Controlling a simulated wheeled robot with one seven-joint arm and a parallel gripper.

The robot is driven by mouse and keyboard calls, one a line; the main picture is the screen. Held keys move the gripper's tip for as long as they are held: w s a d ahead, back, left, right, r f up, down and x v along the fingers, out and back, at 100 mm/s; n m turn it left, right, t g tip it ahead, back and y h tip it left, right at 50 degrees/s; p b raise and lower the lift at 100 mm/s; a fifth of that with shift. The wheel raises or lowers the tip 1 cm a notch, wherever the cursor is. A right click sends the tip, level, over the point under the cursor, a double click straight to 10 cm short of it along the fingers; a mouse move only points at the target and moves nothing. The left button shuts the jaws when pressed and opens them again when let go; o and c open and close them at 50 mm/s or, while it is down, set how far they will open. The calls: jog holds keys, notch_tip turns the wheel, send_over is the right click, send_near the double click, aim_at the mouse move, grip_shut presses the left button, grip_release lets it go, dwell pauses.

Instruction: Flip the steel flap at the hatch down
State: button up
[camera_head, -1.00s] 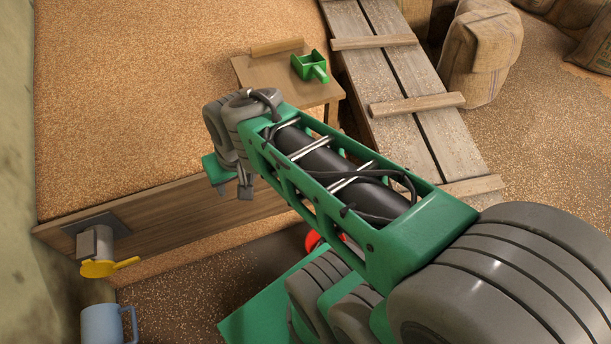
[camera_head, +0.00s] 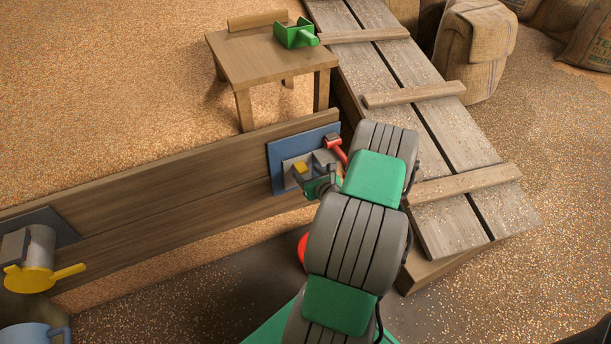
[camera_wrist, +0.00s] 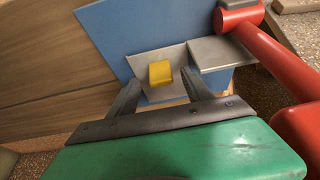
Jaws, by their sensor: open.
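A blue plate (camera_head: 290,150) is mounted on the plank wall; it is also large in the wrist view (camera_wrist: 125,35). The steel flap (camera_wrist: 177,54) sits at its lower part and carries a yellow tab (camera_wrist: 160,73). The tab also shows in the head view (camera_head: 300,168). My gripper (camera_wrist: 162,82) is open, its fingers on either side of the tab in the wrist view. I cannot tell whether they touch it. In the head view my gripper (camera_head: 308,180) is at the flap and hides part of it.
A red handle (camera_wrist: 268,45) stands close right of the flap, with a steel ledge (camera_wrist: 210,53) beside it. A plank ramp (camera_head: 440,130) lies right. A wooden table (camera_head: 265,58) with a green scoop (camera_head: 294,34) stands behind. A yellow-handled spout (camera_head: 35,250) is far left.

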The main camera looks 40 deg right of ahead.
jog(key=shift+x, duration=1.1)
grip_shut()
dwell(0.6)
